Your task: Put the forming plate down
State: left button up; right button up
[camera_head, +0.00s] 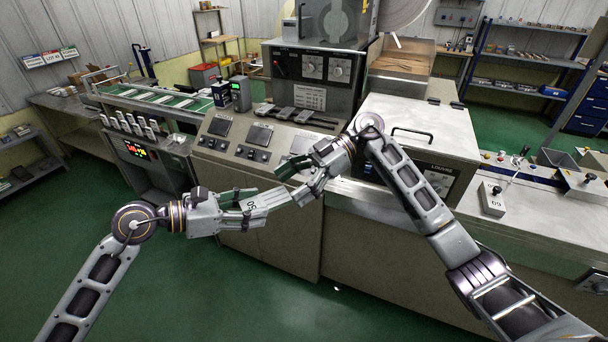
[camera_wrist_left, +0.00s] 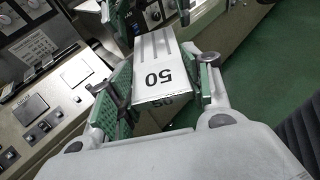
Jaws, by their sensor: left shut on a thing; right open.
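The forming plate (camera_head: 258,202) is a pale grey slab marked 50, held in the air in front of the control console. My left gripper (camera_head: 241,205) is shut on its near end, from the left. In the left wrist view the plate (camera_wrist_left: 156,66) sits between the green-padded fingers of this gripper (camera_wrist_left: 165,85), with its grooved part pointing away. My right gripper (camera_head: 293,183) is open at the plate's far end, its fingers close around that end. Whether they touch the plate I cannot tell.
A silver lidded box (camera_head: 420,125) stands behind my right arm. Green floor (camera_head: 200,290) is clear in front.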

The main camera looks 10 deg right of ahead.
aim_at(271, 198)
jog(key=shift+x, duration=2.4)
jog(key=c, duration=1.1)
pick_arm(q)
jog(key=o, duration=1.2)
pick_arm(e)
jog(key=shift+c, duration=0.9)
pick_arm(q)
jog(key=shift+a, duration=0.2)
jog(key=v, duration=1.1)
jog(key=shift+s+a+r, duration=0.15)
jog(key=shift+a, duration=0.1)
